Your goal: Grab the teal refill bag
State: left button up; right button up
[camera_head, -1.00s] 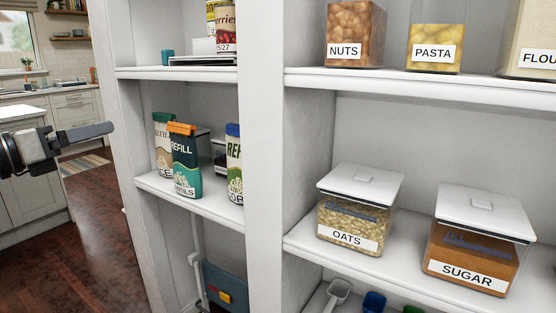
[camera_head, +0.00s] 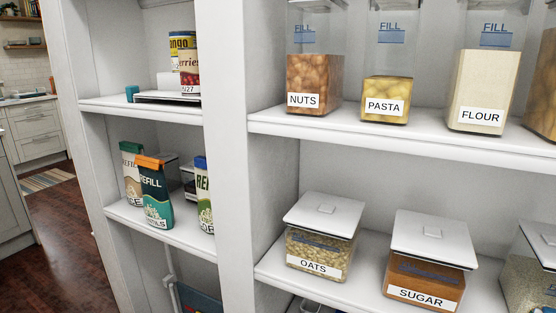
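The teal refill bag (camera_head: 153,195) has an orange top and a label that reads "REFILL". It stands on the middle shelf of the left bay, near the shelf's front edge. A white refill bag with a green top (camera_head: 131,170) stands just behind it to the left and is partly covered by it. Another refill bag with a blue top (camera_head: 203,190) stands to its right and is partly hidden by the white upright. Neither of my grippers is in view.
A white upright (camera_head: 225,160) divides the left bay from the right bay. An oats container (camera_head: 318,246) and a sugar container (camera_head: 425,275) stand on the right bay's lower shelf. Nuts, pasta and flour containers stand above. Open floor (camera_head: 70,250) lies at the left.

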aim_at(158, 208)
jog(key=u, duration=2.1)
jog(key=i, duration=1.7)
jog(key=z, duration=2.8)
jog(key=i, duration=0.25)
jog(key=z, duration=0.1)
